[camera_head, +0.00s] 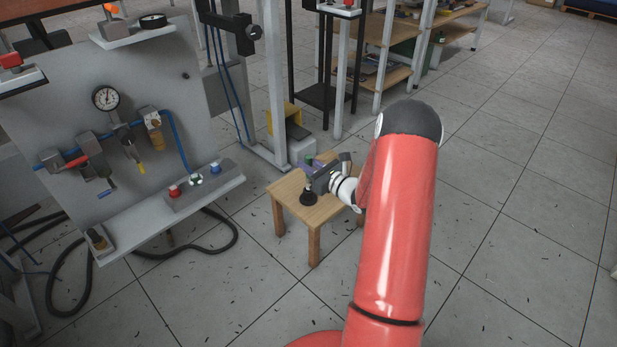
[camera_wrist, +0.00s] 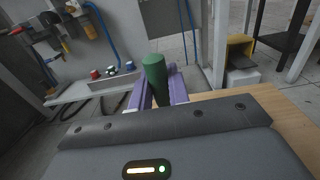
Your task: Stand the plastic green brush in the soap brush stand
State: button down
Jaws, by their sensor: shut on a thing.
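My gripper (camera_wrist: 160,95) has purple fingers, shut on the green brush (camera_wrist: 155,72), which stands up as a thick green cylinder between them in the wrist view. In the head view my gripper (camera_head: 306,170) is above the small wooden table, with a bit of the green brush (camera_head: 309,159) showing at the fingers. Directly below it is a dark round base (camera_head: 308,198) on the tabletop, likely the soap brush stand. A short pale part shows between the gripper and this base. I cannot tell whether the brush is in the stand or above it; its lower end is hidden.
The wooden table (camera_head: 286,190) is small, with bare top around the dark base. A grey pneumatic panel (camera_head: 140,85) with a gauge and a shelf with coloured buttons stands to the left. Black hoses (camera_head: 215,248) lie on the floor. A metal frame (camera_head: 275,90) rises behind the table.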

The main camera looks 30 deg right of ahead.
aim_at(308, 176)
jog(key=shift+f+b, duration=0.3)
jog(key=shift+f, duration=1.8)
jog(key=shift+f, duration=0.2)
jog(key=c, duration=1.3)
grip_release()
jog(key=shift+c, duration=0.2)
jog(key=shift+r, duration=0.15)
